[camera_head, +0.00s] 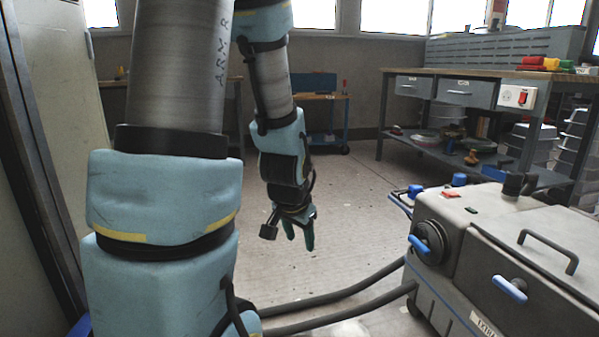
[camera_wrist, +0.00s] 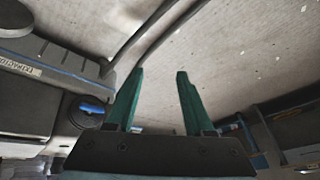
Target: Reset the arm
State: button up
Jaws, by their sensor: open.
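My arm hangs down in the left and middle of the head view. My gripper (camera_head: 299,234) points down above the bare floor, left of the grey machine. In the wrist view my gripper (camera_wrist: 158,85) shows two green fingers set apart with nothing between them. Beyond the fingertips there are only the floor and dark hoses.
A grey machine (camera_head: 480,225) with blue handles stands at the lower right. Two dark hoses (camera_head: 340,292) run from it across the floor. A workbench (camera_head: 475,80) with drawers stands at the back right, and a blue cart (camera_head: 322,115) further back. A cabinet (camera_head: 50,110) stands at left. The middle floor is clear.

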jog(key=s+a+r+n+g+y+p, duration=0.1)
jog(key=s+a+r+n+g+p, duration=0.2)
jog(key=s+a+r+n, duration=0.35)
notch_tip(320, 180, up, 37)
jog(key=p, duration=3.7)
jog(key=shift+s+f, duration=0.2)
jog(key=shift+a+m, duration=0.1)
jog(key=shift+m, duration=0.15)
